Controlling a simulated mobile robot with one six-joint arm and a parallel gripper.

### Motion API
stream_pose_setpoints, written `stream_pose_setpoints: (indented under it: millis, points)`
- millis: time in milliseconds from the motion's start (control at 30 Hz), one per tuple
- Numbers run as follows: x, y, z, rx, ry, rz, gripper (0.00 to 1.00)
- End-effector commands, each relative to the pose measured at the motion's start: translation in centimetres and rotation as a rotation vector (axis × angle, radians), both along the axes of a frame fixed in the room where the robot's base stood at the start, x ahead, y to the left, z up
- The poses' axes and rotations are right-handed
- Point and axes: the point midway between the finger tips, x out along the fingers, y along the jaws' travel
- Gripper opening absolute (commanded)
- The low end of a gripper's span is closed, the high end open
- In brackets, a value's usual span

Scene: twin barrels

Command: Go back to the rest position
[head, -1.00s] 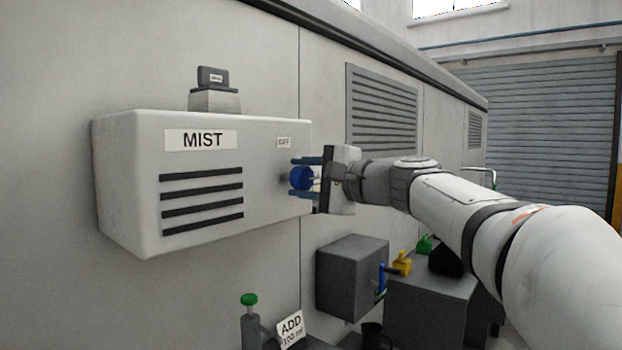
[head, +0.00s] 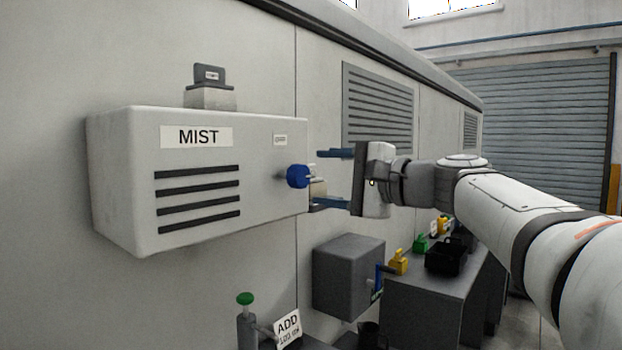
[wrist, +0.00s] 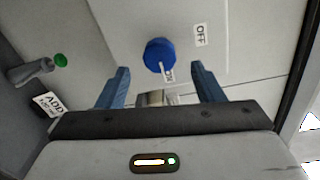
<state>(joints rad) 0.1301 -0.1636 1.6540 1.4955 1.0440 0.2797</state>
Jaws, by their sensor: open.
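The wrist view shows the knob (wrist: 160,55) ahead of and between my open fingers (wrist: 162,88).
A grey box (head: 345,275) is below my gripper. A bench (head: 425,305) with yellow and green items and a black case (head: 445,256) stands behind. A green-topped bottle (head: 246,325) and ADD sign (head: 287,328) are at the bottom. The wall (head: 50,60) is close on the left.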

Motion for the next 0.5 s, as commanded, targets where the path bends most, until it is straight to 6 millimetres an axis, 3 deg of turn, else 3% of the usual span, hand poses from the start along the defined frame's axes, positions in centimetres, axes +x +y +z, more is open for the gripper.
stream_pose_setpoints:
  millis: [500]
  points:
    - [-0.75, -0.6, -0.45, -0.027, 0.008, -0.001, 0.61]
